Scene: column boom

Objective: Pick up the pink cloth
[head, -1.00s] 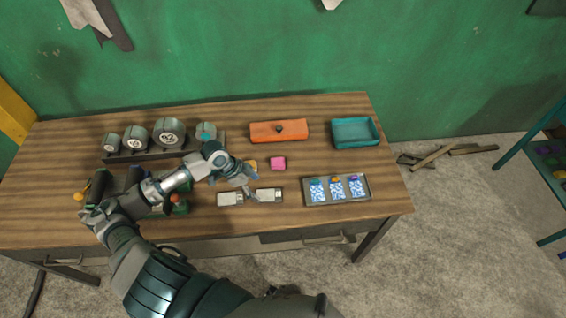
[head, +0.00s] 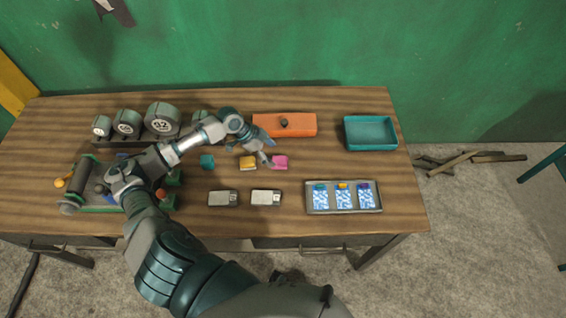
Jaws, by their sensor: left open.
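The pink cloth (head: 281,162) is a small folded square on the wooden table, right of the table's middle. My left gripper (head: 268,152) is open, close above the cloth's upper left side. Its fingers overlap the cloth's left edge in the picture; I cannot tell whether they touch it. My right gripper is not in view.
A yellow block (head: 247,163) and a teal piece (head: 207,161) lie left of the cloth. An orange box (head: 300,126) stands behind it, a teal tray (head: 371,134) at the back right. A grey tray (head: 333,209) with blue-white packets and two small grey devices (head: 266,198) lie in front.

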